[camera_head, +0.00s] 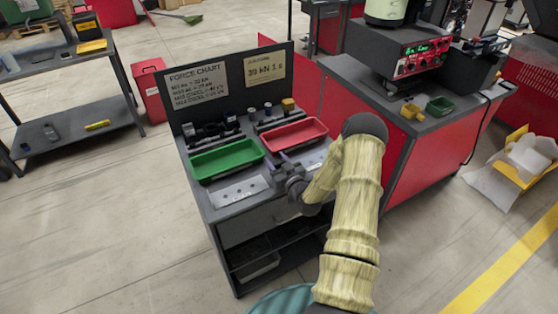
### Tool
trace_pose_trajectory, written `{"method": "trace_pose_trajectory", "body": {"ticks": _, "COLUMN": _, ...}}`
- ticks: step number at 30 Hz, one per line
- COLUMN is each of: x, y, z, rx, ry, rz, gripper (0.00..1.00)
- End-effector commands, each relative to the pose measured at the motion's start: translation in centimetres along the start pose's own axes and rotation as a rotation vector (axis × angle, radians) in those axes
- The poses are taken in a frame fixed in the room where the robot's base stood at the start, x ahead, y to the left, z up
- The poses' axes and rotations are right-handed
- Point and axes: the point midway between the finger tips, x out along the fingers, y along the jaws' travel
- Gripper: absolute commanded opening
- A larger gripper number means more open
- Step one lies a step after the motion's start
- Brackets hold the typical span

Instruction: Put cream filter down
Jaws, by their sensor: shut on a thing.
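My gripper (277,163) is over the front right part of the dark workbench (222,209), just in front of the red tray (293,135). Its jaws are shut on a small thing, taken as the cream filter. The held thing is too small and too hidden by the fingers to make out its shape or colour. I cannot tell whether it touches the bench top. The green tray (226,160) lies to the left of the gripper. A pale plate with dark spots (239,191) lies in front of the green tray.
Small dark parts (211,130) and a yellowish piece (288,104) stand along the back of the bench, below the upright chart board (225,85). A red-sided machine bench (425,150) stands close on the right.

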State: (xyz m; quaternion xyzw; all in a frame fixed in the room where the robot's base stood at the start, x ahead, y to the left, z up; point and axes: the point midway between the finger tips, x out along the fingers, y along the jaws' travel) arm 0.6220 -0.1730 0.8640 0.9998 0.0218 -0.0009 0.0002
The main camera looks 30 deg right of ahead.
Motion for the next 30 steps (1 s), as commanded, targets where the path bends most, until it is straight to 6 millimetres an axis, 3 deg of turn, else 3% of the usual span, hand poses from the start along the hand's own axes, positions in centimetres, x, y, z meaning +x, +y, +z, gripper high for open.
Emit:
{"method": "trace_pose_trajectory", "body": {"ticks": 8, "x": -0.2, "y": 0.6, "z": 0.3, "rx": 0.0, "ry": 0.0, "rz": 0.01, "gripper": 0.19}}
{"method": "trace_pose_trajectory", "body": {"ticks": 9, "x": -0.2, "y": 0.7, "z": 0.2, "rx": 0.0, "ry": 0.0, "rz": 0.011, "gripper": 0.49}}
{"method": "trace_pose_trajectory", "body": {"ticks": 12, "x": -0.3, "y": 0.8, "z": 0.2, "rx": 0.0, "ry": 0.0, "rz": 0.013, "gripper": 0.65}}
{"method": "trace_pose_trajectory", "body": {"ticks": 24, "x": -0.4, "y": 0.7, "z": -0.1, "rx": 0.0, "ry": -0.001, "rz": 0.012, "gripper": 0.65}}
{"method": "trace_pose_trajectory", "body": {"ticks": 30, "x": -3.1, "y": 0.6, "z": 0.2, "rx": 0.001, "ry": -0.004, "rz": 0.011, "gripper": 0.65}}
